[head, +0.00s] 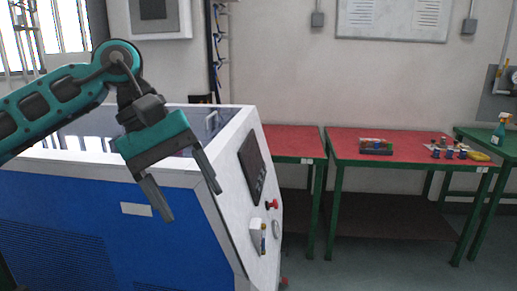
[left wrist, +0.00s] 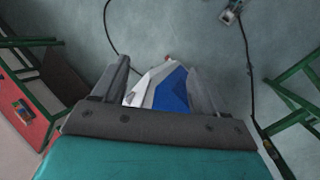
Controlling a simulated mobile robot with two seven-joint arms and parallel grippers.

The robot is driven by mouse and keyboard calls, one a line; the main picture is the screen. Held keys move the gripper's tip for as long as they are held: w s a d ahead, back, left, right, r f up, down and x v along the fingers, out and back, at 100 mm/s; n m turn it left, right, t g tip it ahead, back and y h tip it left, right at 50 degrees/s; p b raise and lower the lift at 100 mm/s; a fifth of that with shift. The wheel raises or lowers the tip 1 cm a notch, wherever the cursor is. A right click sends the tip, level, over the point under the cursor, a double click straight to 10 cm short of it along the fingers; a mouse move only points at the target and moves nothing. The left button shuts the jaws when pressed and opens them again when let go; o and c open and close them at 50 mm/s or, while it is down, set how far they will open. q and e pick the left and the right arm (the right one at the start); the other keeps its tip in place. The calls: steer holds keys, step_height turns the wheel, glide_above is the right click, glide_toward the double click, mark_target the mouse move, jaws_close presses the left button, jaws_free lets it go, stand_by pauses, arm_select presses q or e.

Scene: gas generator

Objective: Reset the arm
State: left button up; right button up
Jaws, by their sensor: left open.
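My left arm comes in from the left in the head view, teal and dark grey. Its left gripper (head: 190,203) hangs in front of the blue and white generator cabinet (head: 105,230), with its two fingers apart and pointing down. Nothing is between the fingers. In the left wrist view the open gripper (left wrist: 160,85) shows its two fingers, and part of a blue and white body (left wrist: 172,92) shows beyond them. The cabinet's side panel carries a dark screen (head: 251,167), a red knob (head: 272,205) and a small switch unit (head: 258,238). My right gripper is not in view.
Red-topped tables (head: 400,148) with green legs stand along the wall, with small parts on one. A green table (head: 500,145) with a spray bottle (head: 499,130) is at far right. Grey floor (head: 345,272) is clear right of the cabinet. Cables (left wrist: 247,45) show in the left wrist view.

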arm_select(q)
steer(key=s+d+f+n+g+h, duration=0.1)
steer(key=s+d+f+n+h, duration=0.1)
steer(key=d+n+h, duration=0.55)
steer(key=s+d+f+n+g+h, duration=0.1)
steer(key=s+d+n+g+h, duration=0.1)
steer(key=d+n+h, duration=0.5)
steer(key=w+a+f+m+t+y, duration=0.3)
steer(key=f+m+t, duration=0.35)
steer(key=m, duration=0.55)
steer(key=a+f+m+t+y, duration=0.3)
steer(key=a+f+m+t, duration=0.25)
steer(key=m+t, duration=0.4)
steer(key=w+a+f+m+t+y, duration=0.2)
steer(key=a+f+m+t+y, duration=0.3)
steer(key=m, duration=0.8)
steer(key=s+a+f+n+g+y, duration=0.3)
steer(key=s+f+n, duration=0.3)
steer(key=f, duration=0.5)
steer(key=s+a+f+n+g+y, duration=0.2)
steer(key=s+a+f+n+y, duration=0.1)
steer(key=s+a+f+n, duration=0.2)
steer(key=s+f+n, duration=0.2)
steer(key=s+f, duration=0.2)
steer(key=f, duration=0.2)
steer(key=shift+a+f+g+y, duration=0.2)
steer(key=shift+g+y, duration=0.15)
steer(key=shift+g, duration=0.05)
steer(key=shift+o, duration=0.2)
steer(key=shift+w, duration=0.1)
